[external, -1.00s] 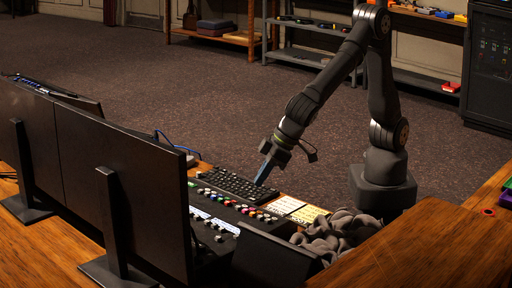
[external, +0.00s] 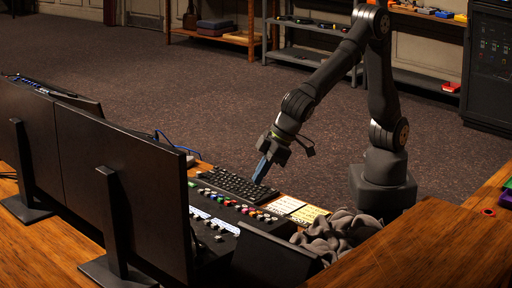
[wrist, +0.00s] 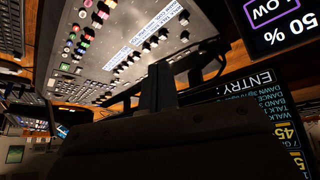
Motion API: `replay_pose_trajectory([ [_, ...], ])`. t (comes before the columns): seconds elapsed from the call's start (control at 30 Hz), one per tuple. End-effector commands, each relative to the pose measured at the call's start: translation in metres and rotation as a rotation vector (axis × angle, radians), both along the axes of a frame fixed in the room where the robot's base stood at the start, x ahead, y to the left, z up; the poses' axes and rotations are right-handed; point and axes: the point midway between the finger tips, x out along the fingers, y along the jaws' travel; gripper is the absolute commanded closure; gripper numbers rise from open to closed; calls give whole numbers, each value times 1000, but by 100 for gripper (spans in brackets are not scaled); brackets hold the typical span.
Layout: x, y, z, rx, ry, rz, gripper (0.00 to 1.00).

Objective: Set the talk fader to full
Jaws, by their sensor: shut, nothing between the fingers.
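The mixing desk (external: 240,211) is a dark panel with rows of coloured caps and white label strips, behind the monitors in the external view. In the wrist view the desk (wrist: 122,30) fills the upper left, with coloured caps, black knobs or caps and white label strips. My gripper (external: 259,180) is shut and empty, pointing down near the keyboard and the desk's far edge. In the wrist view its dark fingers (wrist: 160,87) show at the centre; contact cannot be told.
A black keyboard (external: 238,187) lies beside the desk. Monitors (external: 125,185) stand in the foreground and hide part of the desk. White and yellow sheets (external: 298,209) and a grey coiled heap (external: 335,237) lie to the right. A screen reading "ENTRY" (wrist: 255,115) shows in the wrist view.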

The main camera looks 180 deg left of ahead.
Motion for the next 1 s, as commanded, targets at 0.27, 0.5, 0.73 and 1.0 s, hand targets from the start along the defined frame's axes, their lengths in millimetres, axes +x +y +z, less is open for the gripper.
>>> replay_pose_trajectory([
  [0.27, 1, 0, -10, -20, -62, -128, 100],
  [0.5, 5, 1, -31, -68, -250, -434, 100],
  [0.73, 10, 4, -48, -88, -428, -672, 100],
  [1.0, 13, 4, -56, -90, -510, -771, 100],
])
